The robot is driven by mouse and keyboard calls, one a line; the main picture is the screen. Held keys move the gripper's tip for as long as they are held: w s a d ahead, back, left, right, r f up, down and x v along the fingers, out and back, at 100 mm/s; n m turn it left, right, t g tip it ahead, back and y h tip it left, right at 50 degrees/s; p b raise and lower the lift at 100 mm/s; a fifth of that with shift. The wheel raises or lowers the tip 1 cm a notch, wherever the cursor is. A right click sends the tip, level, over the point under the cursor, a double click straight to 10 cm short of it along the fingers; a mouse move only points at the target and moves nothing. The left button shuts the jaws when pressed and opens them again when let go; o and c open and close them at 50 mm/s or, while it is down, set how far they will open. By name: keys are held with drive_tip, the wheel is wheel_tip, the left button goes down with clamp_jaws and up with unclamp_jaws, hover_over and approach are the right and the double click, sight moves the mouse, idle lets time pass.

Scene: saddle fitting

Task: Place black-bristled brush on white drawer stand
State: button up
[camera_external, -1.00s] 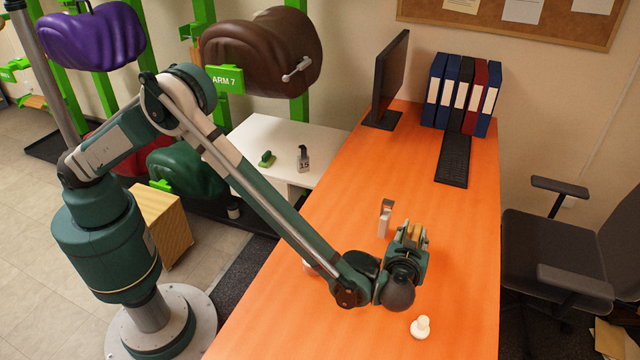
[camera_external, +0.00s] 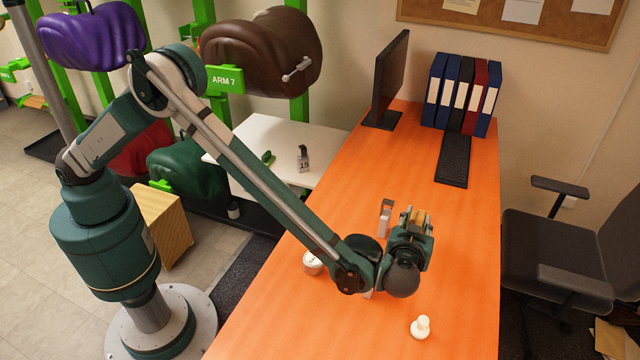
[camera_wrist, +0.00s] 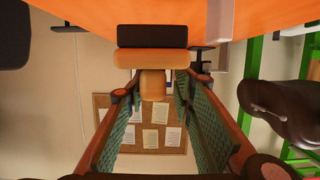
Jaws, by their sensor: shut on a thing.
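The brush (camera_wrist: 150,60) has a light wooden body and knob and a block of black bristles (camera_wrist: 152,36). My gripper (camera_wrist: 158,90) is shut on its wooden knob in the wrist view. In the external view my gripper (camera_external: 417,214) holds the wooden part of the brush (camera_external: 420,222) above the orange desk; the bristles cannot be made out there. The white drawer stand (camera_external: 263,130) is to the left behind the desk, partly hidden by my arm.
On the orange desk (camera_external: 340,215) are a grey-white upright item (camera_external: 385,217), a white round container (camera_external: 313,263) and a white knobbed piece (camera_external: 420,327). A monitor (camera_external: 390,80), binders (camera_external: 462,95) and keyboard (camera_external: 453,160) are at the back. Saddles hang behind the stand.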

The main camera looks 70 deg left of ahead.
idle(0.4)
drive_tip(key=w+a+r+m+t+h+p, duration=0.1)
drive_tip(key=w+a+r+m+t+h, duration=0.25)
drive_tip(key=w+a, duration=0.5)
drive_tip(key=a+r+m+h, duration=0.1)
drive_tip(key=a+m+h, duration=0.1)
drive_tip(key=a, duration=0.9)
drive_tip(key=s+a+r, duration=0.1)
drive_tip(key=s+a, duration=0.4)
drive_tip(key=a, duration=0.5)
drive_tip(key=s+a+r, duration=0.1)
drive_tip(key=s+a, duration=0.5)
drive_tip(key=a, duration=0.5)
drive_tip(key=s+a+r+b, duration=0.1)
drive_tip(key=s+a, duration=0.4)
drive_tip(key=a, duration=0.5)
drive_tip(key=shift+s+a+r+h, duration=0.15)
drive_tip(key=shift+s+r+h, duration=0.1)
drive_tip(key=shift+h, duration=0.1)
drive_tip(key=shift+r, duration=0.2)
